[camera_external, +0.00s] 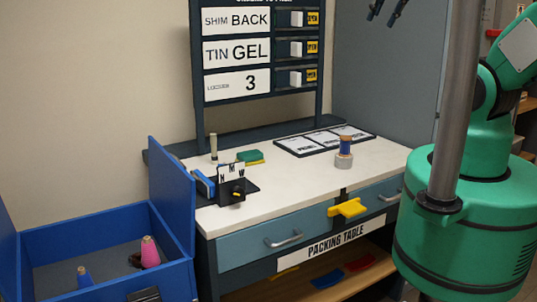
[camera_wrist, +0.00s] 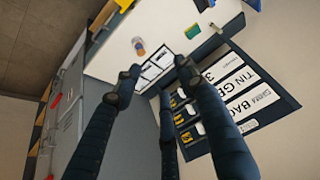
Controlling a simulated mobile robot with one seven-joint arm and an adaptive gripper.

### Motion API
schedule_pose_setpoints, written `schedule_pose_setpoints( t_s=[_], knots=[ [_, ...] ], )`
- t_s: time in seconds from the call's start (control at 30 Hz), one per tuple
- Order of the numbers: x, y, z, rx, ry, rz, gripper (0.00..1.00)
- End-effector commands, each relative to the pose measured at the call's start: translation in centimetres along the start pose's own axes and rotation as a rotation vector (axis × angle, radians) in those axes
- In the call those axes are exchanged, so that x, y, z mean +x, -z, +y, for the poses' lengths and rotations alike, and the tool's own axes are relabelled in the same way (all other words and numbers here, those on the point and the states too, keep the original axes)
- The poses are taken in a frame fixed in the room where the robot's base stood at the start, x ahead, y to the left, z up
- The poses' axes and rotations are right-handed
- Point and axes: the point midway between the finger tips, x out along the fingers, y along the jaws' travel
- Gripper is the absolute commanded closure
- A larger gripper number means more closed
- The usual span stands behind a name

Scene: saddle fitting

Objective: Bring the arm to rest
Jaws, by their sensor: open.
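My gripper (camera_external: 386,10) shows at the top edge of the external view, with only its dark fingertips in the picture, high above the right part of the packing table (camera_external: 290,198). In the wrist view my gripper (camera_wrist: 158,72) has its dark fingers spread apart with nothing between them, so it is open and empty. Beyond the fingers, the wrist view shows the tabletop, the order board (camera_wrist: 235,90) and a small spool (camera_wrist: 138,46). Most of my arm between the gripper and the green body is outside the external view.
The board (camera_external: 258,50) reads SHIM BACK, TIN GEL and 3. On the table are a spool on a grey base (camera_external: 344,152), white cards in a dark tray (camera_external: 325,140), a green-and-yellow block (camera_external: 250,157) and a black stand (camera_external: 236,186). An open blue bin (camera_external: 110,235) holds cones.

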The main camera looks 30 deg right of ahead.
Motion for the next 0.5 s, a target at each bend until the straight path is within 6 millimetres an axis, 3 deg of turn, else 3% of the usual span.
schedule_pose_setpoints(
  t_s=[0.17, 0.5],
  knots=[
    [-0.11, -1.04, 0.17, -0.006, -0.002, 0.008, 0.59],
    [-0.08, -1.09, 0.16, -0.007, -0.002, 0.008, 0.59]
  ],
)
